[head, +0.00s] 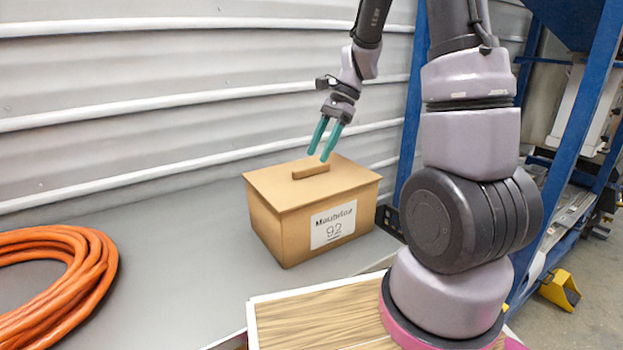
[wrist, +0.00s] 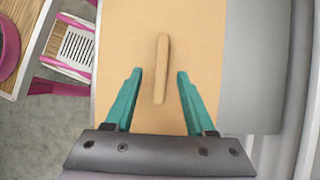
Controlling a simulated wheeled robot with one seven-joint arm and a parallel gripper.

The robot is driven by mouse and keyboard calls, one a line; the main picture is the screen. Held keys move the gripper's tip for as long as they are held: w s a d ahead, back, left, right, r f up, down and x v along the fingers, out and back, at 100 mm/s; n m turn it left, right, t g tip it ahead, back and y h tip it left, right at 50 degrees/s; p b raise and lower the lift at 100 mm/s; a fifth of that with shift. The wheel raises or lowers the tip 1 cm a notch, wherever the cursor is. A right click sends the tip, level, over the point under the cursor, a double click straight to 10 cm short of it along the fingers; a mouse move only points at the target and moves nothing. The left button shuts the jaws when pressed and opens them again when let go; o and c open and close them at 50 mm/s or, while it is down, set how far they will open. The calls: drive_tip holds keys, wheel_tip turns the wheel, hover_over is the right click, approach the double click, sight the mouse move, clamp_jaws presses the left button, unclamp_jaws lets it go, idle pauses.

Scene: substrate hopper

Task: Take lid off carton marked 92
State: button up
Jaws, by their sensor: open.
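A tan carton (head: 285,226) with a white label reading 92 stands upright on the grey surface. Its flat lid (head: 335,178) is on top, with a raised bar handle (head: 311,171) in the middle. My gripper (head: 321,156), with green fingers, is open just above the handle. In the wrist view the lid (wrist: 125,30) fills the middle, and the handle (wrist: 161,68) runs lengthwise between the fingers of my gripper (wrist: 159,72). Both fingers look apart from the handle, with clear space on each side.
A coiled orange hose (head: 95,265) lies on the grey surface (head: 175,235) at the left, with free room between it and the carton. A ribbed metal wall (head: 180,70) stands behind. A blue frame (head: 570,120) stands at the right.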

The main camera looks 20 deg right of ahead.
sight(314, 165)
drive_tip(key=shift+x, duration=1.95)
drive_tip(key=shift+w+d+f, duration=0.15)
drive_tip(key=shift+f, duration=0.05)
clamp_jaws()
